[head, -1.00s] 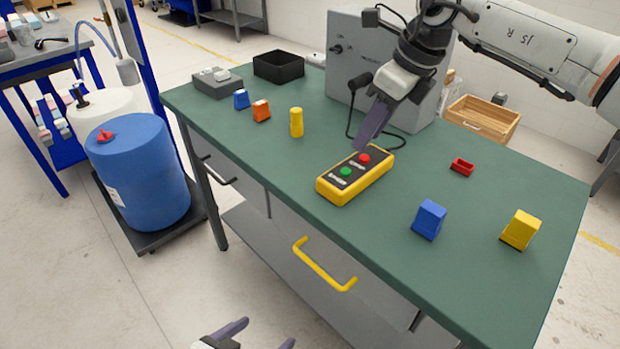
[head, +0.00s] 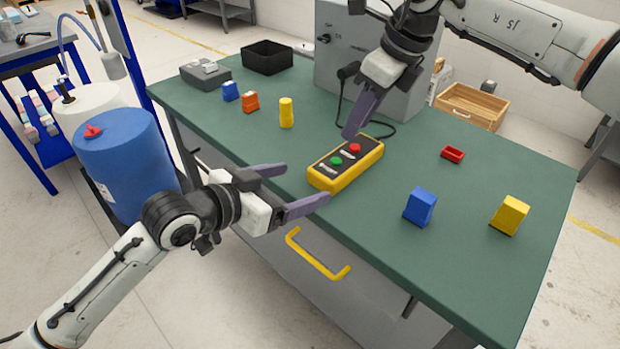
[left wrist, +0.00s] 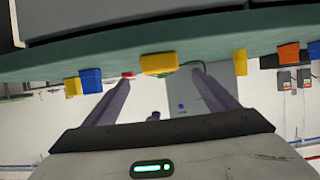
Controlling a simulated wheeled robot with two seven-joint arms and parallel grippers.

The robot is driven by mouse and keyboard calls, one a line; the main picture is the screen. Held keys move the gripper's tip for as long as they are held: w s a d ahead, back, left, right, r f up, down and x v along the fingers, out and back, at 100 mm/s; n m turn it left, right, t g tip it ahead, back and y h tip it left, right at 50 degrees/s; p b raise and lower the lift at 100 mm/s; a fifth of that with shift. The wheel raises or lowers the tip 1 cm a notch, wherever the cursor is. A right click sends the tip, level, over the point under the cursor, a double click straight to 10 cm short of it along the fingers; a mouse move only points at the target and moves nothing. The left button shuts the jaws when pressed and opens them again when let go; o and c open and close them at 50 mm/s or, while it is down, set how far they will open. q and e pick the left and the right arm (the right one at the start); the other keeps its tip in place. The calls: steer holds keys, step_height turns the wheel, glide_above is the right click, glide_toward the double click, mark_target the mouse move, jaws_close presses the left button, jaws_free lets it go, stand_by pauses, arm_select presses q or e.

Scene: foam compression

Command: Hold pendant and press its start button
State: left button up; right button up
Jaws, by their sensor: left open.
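The yellow pendant (head: 320,180) with a dark face lies on the green bench near its front edge. Its green button (head: 337,161) faces the front-left end and its red button (head: 355,148) the far end. My left gripper (head: 306,183) is open and empty, its fingers spread just in front of the pendant's near-left end. In the left wrist view the pendant (left wrist: 158,64) shows between the two fingers. My right gripper (head: 349,134) points down beside the pendant's far end, near the red button. Its fingers overlap, so its opening is unclear.
A grey control box (head: 335,75) with a cable stands behind the pendant. A yellow drawer handle (head: 318,258) juts out below the front edge.

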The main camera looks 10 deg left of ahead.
mark_target(318, 178)
arm_select(q)
steer(key=x, duration=0.8)
steer(key=c, duration=1.6)
arm_select(e)
steer(key=shift+c, duration=0.2)
jaws_close()
